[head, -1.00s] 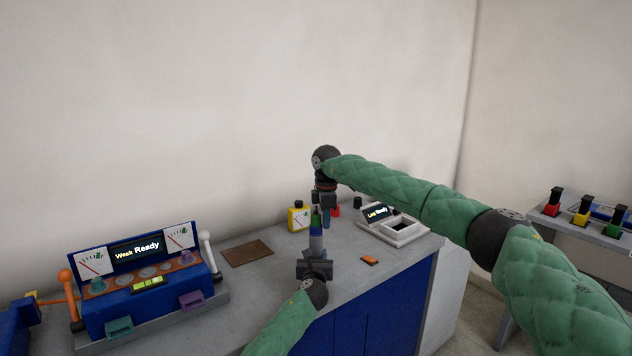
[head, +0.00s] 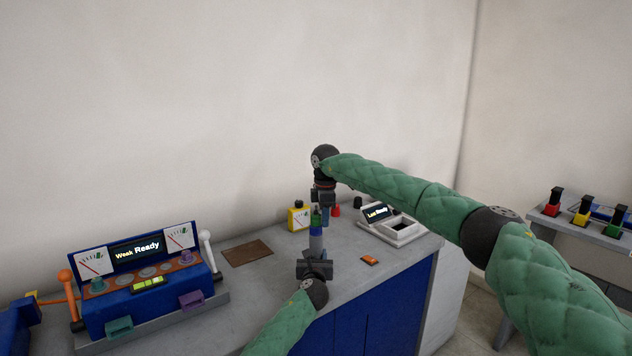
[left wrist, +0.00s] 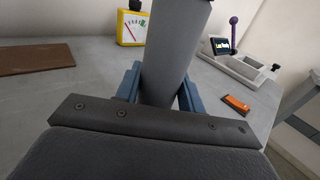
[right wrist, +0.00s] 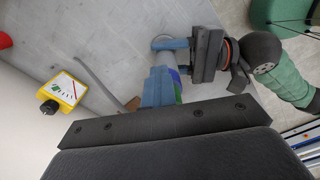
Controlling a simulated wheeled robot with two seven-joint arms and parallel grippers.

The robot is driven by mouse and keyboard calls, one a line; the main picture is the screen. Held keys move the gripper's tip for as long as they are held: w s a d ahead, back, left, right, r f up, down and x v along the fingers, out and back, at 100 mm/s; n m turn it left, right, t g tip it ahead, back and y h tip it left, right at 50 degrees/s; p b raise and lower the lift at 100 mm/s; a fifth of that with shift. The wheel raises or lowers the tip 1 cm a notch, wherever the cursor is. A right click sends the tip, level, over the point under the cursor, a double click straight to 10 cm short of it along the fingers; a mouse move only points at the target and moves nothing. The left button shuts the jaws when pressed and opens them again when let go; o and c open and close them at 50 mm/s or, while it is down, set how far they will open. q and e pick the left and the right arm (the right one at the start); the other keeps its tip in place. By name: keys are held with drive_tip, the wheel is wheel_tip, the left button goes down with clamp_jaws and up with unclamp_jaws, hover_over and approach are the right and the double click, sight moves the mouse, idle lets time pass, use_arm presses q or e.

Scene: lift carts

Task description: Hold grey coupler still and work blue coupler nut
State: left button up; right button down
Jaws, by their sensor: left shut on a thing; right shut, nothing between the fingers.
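The grey coupler (head: 316,246) stands upright above the bench, and its grey body fills the middle of the left wrist view (left wrist: 174,55). My left gripper (head: 315,264) is shut on its lower part. The blue coupler nut (head: 316,231) is a blue band on top of the coupler, with a green part (head: 316,221) above it. My right gripper (head: 323,207) is just above and beside the green part, shut and empty. In the right wrist view its fingers (right wrist: 158,88) overlap the coupler stack, so I cannot tell whether they touch it.
A yellow gauge (head: 299,217) and a red object (head: 336,211) stand behind. A brown mat (head: 247,253) lies left, and an orange piece (head: 369,260) lies right. A white tray with a display (head: 398,234) is at the back right. A blue console (head: 145,282) stands at left.

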use_arm(q)
drive_tip(key=shift+d, duration=0.1)
use_arm(e)
drive_tip(key=shift+w, duration=0.1)
wheel_tip(320, 180, up, 6)
drive_tip(key=shift+d, duration=0.35)
idle(0.6)
drive_tip(key=shift+w, duration=0.1)
use_arm(q)
drive_tip(key=o, duration=1.2)
drive_tip(key=shift+o, duration=0.2)
